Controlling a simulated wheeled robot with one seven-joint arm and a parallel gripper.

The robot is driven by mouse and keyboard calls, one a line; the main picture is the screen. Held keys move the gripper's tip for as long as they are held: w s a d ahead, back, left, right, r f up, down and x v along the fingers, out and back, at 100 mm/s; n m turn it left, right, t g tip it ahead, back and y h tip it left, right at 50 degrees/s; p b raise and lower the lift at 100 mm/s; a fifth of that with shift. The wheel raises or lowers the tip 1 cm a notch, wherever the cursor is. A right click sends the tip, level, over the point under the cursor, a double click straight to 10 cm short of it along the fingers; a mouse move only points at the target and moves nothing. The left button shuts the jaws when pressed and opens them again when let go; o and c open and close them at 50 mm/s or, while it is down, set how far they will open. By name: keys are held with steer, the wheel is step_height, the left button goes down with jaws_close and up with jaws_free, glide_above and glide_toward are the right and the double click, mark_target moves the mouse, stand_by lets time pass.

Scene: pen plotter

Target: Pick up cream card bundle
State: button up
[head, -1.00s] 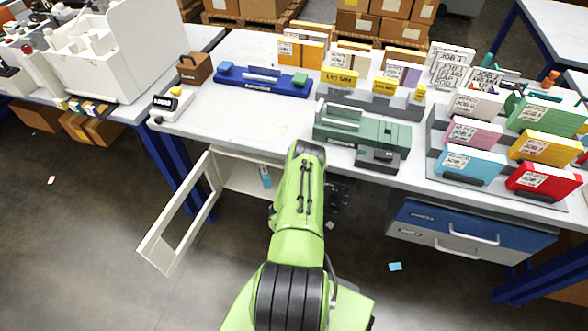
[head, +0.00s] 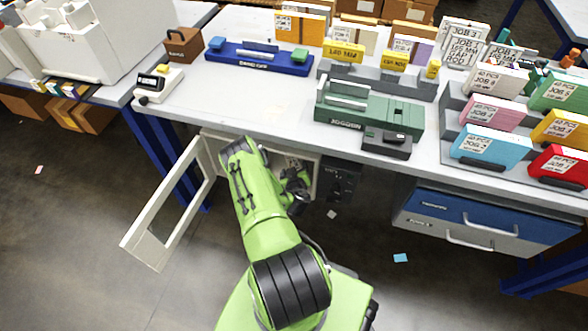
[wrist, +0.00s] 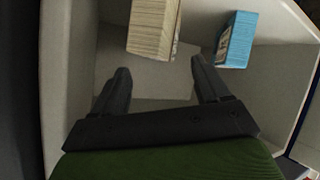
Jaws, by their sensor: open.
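In the wrist view a cream card bundle (wrist: 153,28) stands in a pale open compartment, just beyond my fingertips and roughly centred between them. A blue card bundle (wrist: 237,40) stands to its right. My gripper (wrist: 160,80) is open, with nothing between its fingers; the bundle and fingers look apart. In the head view my gripper (head: 298,188) is low at the open cabinet (head: 212,150) under the bench, partly hidden by my arm. The cabinet's contents are hidden there.
The cabinet door (head: 165,208) stands open at the left. Compartment walls are close on both sides in the wrist view. The bench (head: 240,110) above carries a green machine (head: 365,112) and a rack with a cream-white bundle (head: 497,80) among coloured ones. Drawers (head: 470,220) are right.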

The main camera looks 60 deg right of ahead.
mark_target(294, 164)
steer(key=b+x, duration=0.1)
steer(key=x, duration=0.4)
steer(key=shift+w+d+f+b, duration=0.15)
steer(key=shift+d+b, duration=0.1)
steer(key=shift+b, duration=0.15)
steer(key=c, duration=1.3)
